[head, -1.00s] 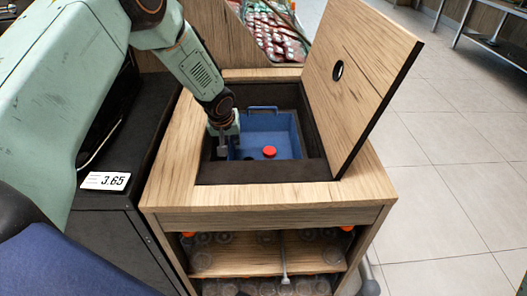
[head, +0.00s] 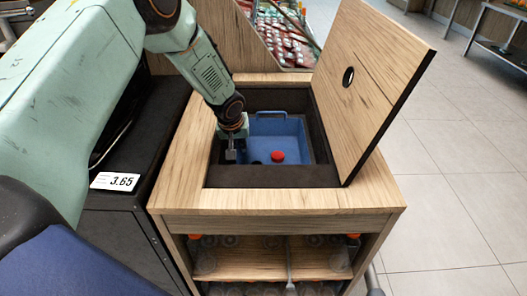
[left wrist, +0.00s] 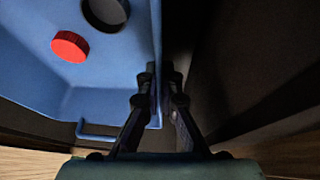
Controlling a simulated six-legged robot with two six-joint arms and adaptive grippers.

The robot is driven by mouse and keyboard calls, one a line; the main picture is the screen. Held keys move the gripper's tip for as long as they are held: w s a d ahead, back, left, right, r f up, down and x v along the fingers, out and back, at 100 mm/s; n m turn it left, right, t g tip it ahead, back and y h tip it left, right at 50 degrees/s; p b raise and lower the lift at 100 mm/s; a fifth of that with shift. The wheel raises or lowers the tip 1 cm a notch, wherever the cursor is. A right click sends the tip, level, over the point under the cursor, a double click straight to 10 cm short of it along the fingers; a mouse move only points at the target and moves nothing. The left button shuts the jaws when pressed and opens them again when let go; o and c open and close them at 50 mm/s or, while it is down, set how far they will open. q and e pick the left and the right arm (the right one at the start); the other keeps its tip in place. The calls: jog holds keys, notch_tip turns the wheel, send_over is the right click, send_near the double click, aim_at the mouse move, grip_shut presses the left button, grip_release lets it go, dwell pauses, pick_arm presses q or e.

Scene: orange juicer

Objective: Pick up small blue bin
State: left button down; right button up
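The small blue bin (head: 285,129) sits down inside the dark-lined opening of a wooden cabinet in the head view, its handle at the far side. It holds a red cap (head: 277,157) and a dark round cap. In the left wrist view the bin (left wrist: 40,70) fills the left side, with the red cap (left wrist: 70,46) and dark cap (left wrist: 105,14) inside. My left gripper (head: 231,152) is at the bin's left wall. In the wrist view its fingers (left wrist: 159,72) are close together, one on each side of that wall, and look shut on it. My right gripper is not in view.
The cabinet's wooden rim (head: 270,199) surrounds the opening. A hinged lid (head: 366,85) with a hole stands open at the right. A black unit with a price tag (head: 115,181) is at the left. Bottles stand on the shelf below.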

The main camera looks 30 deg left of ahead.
pick_arm(q)
notch_tip(320, 180, up, 18)
jog(key=p, duration=0.6)
jog(key=s+d+b, duration=0.2)
jog(key=s+b, duration=0.1)
jog(key=s, duration=0.5)
jog(key=s+d+b, duration=0.2)
jog(key=s+b, duration=0.1)
jog(key=s, duration=0.6)
jog(key=shift+s+d, duration=0.2)
jog(key=shift+d, duration=0.2)
